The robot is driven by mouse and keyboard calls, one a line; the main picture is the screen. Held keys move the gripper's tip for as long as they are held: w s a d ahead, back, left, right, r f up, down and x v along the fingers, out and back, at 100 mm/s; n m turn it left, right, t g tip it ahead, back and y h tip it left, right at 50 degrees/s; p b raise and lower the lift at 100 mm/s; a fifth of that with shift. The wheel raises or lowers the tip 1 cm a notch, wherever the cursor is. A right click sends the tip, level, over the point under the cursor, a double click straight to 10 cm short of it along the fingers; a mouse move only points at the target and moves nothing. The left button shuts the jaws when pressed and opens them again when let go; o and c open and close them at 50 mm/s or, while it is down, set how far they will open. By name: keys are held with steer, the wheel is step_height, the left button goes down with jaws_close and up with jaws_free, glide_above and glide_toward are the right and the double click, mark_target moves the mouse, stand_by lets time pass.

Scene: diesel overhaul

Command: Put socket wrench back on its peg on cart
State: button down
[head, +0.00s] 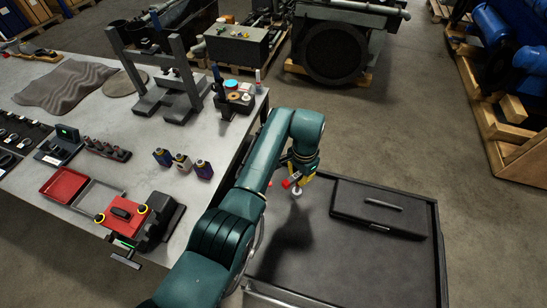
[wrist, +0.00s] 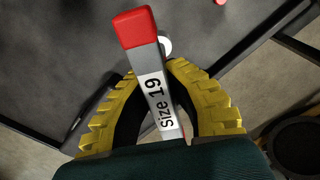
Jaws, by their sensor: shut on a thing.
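My gripper (head: 301,178) is above the left part of the cart (head: 360,275), and its yellow fingers also show in the wrist view (wrist: 152,72). It is shut on the socket wrench (wrist: 150,60), which has a grey handle, a red end and a "Size 19" label. In the head view, the wrench's red end (head: 288,183) sticks out at the gripper's left. A small white round piece (wrist: 165,46) shows just beyond the fingertips; I cannot tell whether it is part of the wrench or a peg. The wrench's other end is hidden by the gripper.
A flat black case (head: 380,208) with a handle lies on the cart's far right. A grey workbench (head: 60,125) with tools, bottles and a red-and-black device (head: 125,212) stands at left. The cart's front area is clear. A small red item lies at the wrist view's top edge.

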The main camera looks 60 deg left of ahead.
steer(key=s+a+r+b, duration=0.1)
steer(key=s+a+r, duration=0.15)
steer(key=a, duration=0.25)
steer(key=s+a+r+b, duration=0.1)
steer(key=s+a+r, duration=0.15)
steer(key=a, duration=0.35)
step_height(320, 180, down, 8)
steer(key=b, duration=0.6)
steer(key=shift+s+d+n, duration=0.25)
steer(key=shift+n, duration=0.15)
steer(key=shift+f, duration=0.15)
steer(key=shift+f+b, duration=1.05)
steer(key=c, duration=0.5)
jaws_free()
steer(key=shift+d, duration=0.1)
step_height(320, 180, up, 9)
steer(key=p, duration=0.7)
steer(key=shift+p, duration=0.35)
